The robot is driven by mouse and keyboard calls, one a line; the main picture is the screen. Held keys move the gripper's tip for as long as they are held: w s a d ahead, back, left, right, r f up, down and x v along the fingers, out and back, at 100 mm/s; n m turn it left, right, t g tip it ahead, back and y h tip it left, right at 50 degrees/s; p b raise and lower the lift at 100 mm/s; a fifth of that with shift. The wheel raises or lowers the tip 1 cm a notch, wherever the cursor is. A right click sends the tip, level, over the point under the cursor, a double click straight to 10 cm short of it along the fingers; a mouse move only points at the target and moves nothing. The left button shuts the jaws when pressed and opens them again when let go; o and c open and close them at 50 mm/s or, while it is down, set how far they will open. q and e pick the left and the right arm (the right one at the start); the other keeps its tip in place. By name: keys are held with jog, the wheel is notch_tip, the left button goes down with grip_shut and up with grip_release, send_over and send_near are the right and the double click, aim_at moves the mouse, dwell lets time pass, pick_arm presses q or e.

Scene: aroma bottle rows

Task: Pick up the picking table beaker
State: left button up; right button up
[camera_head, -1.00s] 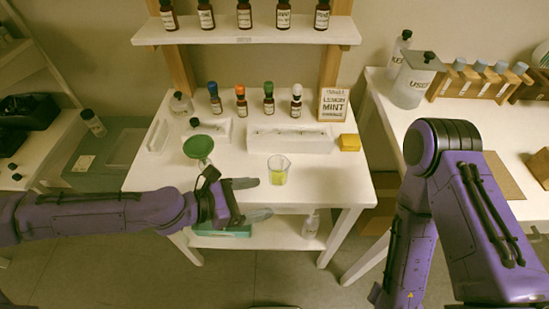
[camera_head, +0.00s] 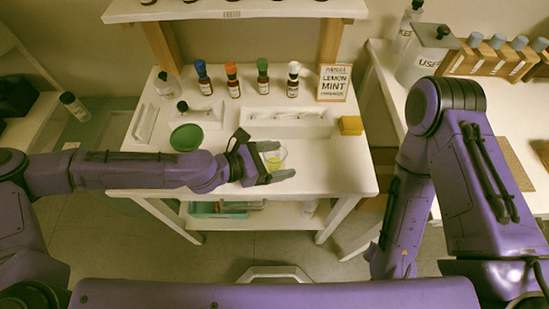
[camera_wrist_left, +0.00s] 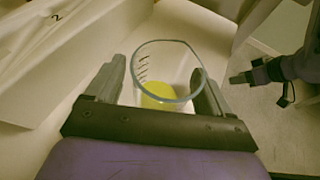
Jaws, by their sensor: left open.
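The picking table beaker (camera_head: 273,160) is a clear glass with yellow liquid at the bottom. It stands upright near the middle of the white table (camera_head: 335,175). My left gripper (camera_head: 284,160) is open with one finger on each side of the beaker. In the left wrist view the beaker (camera_wrist_left: 168,72) sits between the two fingers (camera_wrist_left: 160,88), its marked rim facing up. Part of its lower wall is hidden behind the gripper body. My right gripper (camera_wrist_left: 255,76) shows at the right edge of the left wrist view, away from the beaker; its jaws are unclear.
Several capped dropper bottles (camera_head: 233,82) stand behind a white rack (camera_head: 288,124). A lemon mint card (camera_head: 334,82) and a yellow block (camera_head: 351,125) are at the back right. A green round dish (camera_head: 186,138) lies to the left. The table's front right is clear.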

pick_arm(q)
jog(key=shift+d, duration=0.2)
jog(key=c, duration=1.1)
jog(key=shift+o, duration=0.2)
